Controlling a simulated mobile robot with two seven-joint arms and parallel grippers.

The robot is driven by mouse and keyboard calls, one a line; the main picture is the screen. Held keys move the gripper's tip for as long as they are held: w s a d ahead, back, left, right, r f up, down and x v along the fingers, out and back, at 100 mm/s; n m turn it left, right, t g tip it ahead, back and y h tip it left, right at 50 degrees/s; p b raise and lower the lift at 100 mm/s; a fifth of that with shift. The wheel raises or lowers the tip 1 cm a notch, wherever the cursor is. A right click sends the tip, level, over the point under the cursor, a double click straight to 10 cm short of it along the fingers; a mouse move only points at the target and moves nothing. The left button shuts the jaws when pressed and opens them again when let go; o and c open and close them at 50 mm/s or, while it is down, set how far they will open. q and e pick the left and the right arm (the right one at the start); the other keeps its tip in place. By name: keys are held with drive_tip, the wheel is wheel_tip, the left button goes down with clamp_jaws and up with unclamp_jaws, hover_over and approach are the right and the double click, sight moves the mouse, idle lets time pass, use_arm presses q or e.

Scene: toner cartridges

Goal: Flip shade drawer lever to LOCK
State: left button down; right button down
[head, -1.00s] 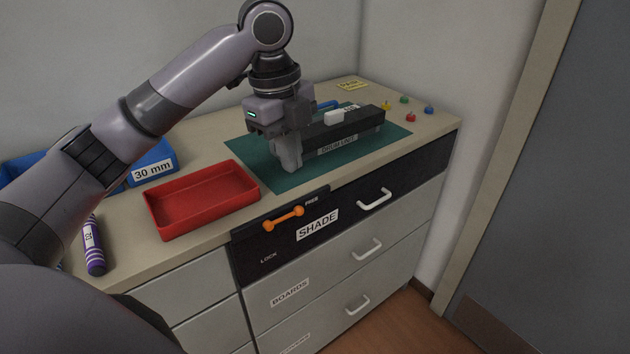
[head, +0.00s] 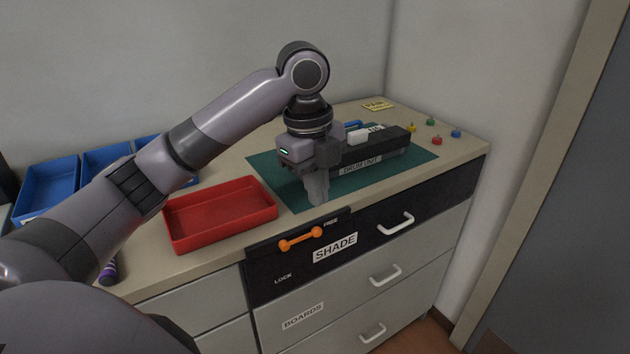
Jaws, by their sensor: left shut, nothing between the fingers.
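The orange lever (head: 300,239) is on the front of the black shade drawer (head: 369,237), near its upper left. It lies nearly level, tilted up to the right, with its right end just below the FREE mark (head: 331,223). The LOCK mark (head: 283,279) is lower left of it. My left gripper (head: 318,201) is shut and empty, pointing down above the front edge of the counter, up and right of the lever and apart from it. My right gripper is not in view.
A red tray (head: 221,236) sits on the counter left of my gripper. A black drum unit (head: 385,151) lies on the green mat (head: 424,156) behind it. White drawer handles (head: 396,224) stick out at right. Blue bins (head: 48,190) stand at far left.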

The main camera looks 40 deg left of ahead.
sight(321, 225)
use_arm(q)
drive_tip(key=shift+w+a+f+b, duration=0.25)
drive_tip(key=shift+w+f, duration=0.1)
drive_tip(key=shift+f, duration=1.1)
drive_tip(key=shift+w+a+f+b, duration=0.1)
drive_tip(key=shift+w+a+f, duration=0.15)
drive_tip(key=shift+f, duration=1.15)
drive_tip(key=shift+w+a+f+b, duration=0.2)
drive_tip(key=shift+w+f, duration=0.2)
drive_tip(key=shift+f, duration=1.05)
drive_tip(key=shift+r+p, duration=0.1)
drive_tip(key=shift+p, duration=0.3)
drive_tip(key=p, duration=0.3)
drive_tip(key=shift+w+d+f, duration=0.15)
drive_tip(key=shift+w+f, duration=0.05)
drive_tip(key=shift+f, duration=0.2)
drive_tip(key=shift+w+f+p, duration=0.15)
drive_tip(key=shift+f+p, duration=0.25)
drive_tip(key=shift+p, duration=0.1)
drive_tip(key=shift+f, duration=0.2)
